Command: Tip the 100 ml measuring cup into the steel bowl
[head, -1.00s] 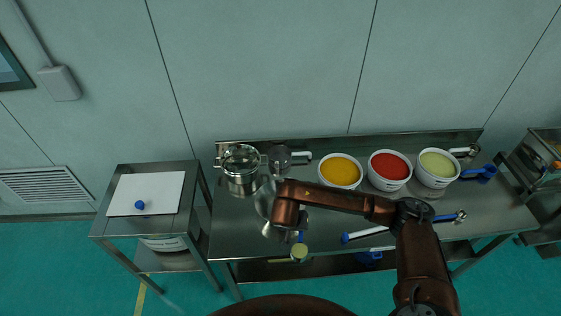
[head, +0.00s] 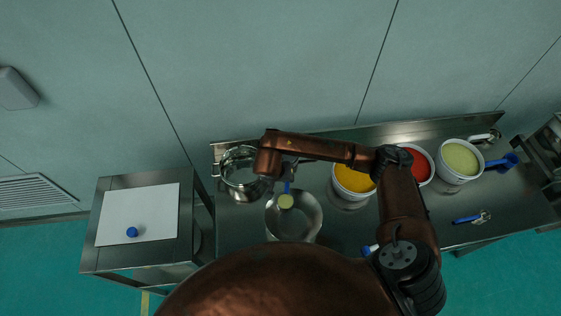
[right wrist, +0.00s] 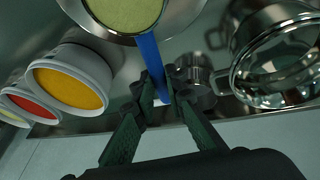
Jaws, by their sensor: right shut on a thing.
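The measuring cup (head: 286,202) has a blue handle and holds pale green-yellow powder. In the head view it appears over the steel bowl (head: 309,228), and it looks roughly level, not tipped. My right gripper (right wrist: 160,92) is shut on the blue handle (right wrist: 152,62); in the right wrist view the cup (right wrist: 125,12) is at the top with the bowl's rim (right wrist: 185,22) behind it. The visible bowl inside looks bare. My left gripper is not in view.
A sieve pot (head: 240,185) stands left of the bowl. White tubs of orange powder (head: 353,178), red powder (head: 420,165) and green powder (head: 460,158) stand to the right. A side table (head: 187,220) with a white sheet and blue knob is at left.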

